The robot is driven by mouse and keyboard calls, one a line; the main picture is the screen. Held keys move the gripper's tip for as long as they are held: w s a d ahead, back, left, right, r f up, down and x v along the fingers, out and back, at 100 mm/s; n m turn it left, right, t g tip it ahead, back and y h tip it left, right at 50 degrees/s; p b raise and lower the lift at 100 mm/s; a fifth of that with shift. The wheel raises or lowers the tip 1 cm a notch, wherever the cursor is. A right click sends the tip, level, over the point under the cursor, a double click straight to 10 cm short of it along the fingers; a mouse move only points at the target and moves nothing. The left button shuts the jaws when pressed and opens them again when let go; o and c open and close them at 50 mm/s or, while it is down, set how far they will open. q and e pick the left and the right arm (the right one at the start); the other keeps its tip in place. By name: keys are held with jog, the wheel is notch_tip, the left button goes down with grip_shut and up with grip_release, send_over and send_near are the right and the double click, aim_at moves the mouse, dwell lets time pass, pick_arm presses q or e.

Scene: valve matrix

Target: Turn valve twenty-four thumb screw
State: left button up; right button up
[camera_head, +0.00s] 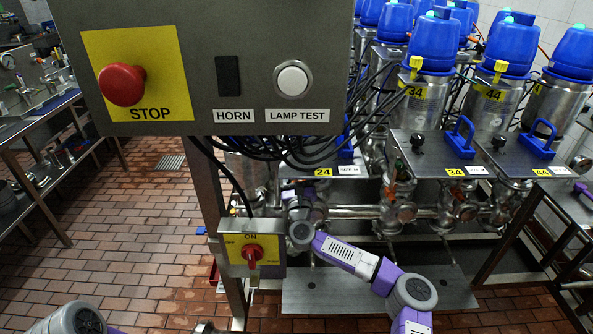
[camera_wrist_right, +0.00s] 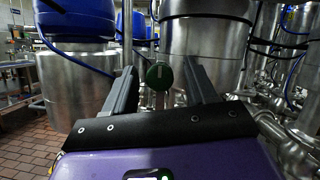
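The yellow 24 label (camera_head: 323,172) sits on the front edge of a metal plate, partly under the control box and its cables in the head view. My right arm reaches up from the lower right to just below this label; its gripper is hard to make out there. In the right wrist view my right gripper (camera_wrist_right: 160,78) is open. A round dark green knob (camera_wrist_right: 159,76), apparently the thumb screw, shows between its two fingers, with gaps on both sides. I cannot tell how far the knob is beyond the fingertips. My left gripper is out of view.
A grey control box with a red stop button (camera_head: 122,84) blocks the upper left. A red and yellow switch (camera_head: 252,251) is on the post below it. Steel valves with blue tops (camera_head: 430,42) stand close together at right. The brick floor (camera_head: 140,240) at left is mostly clear.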

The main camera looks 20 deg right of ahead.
jog(key=c, duration=1)
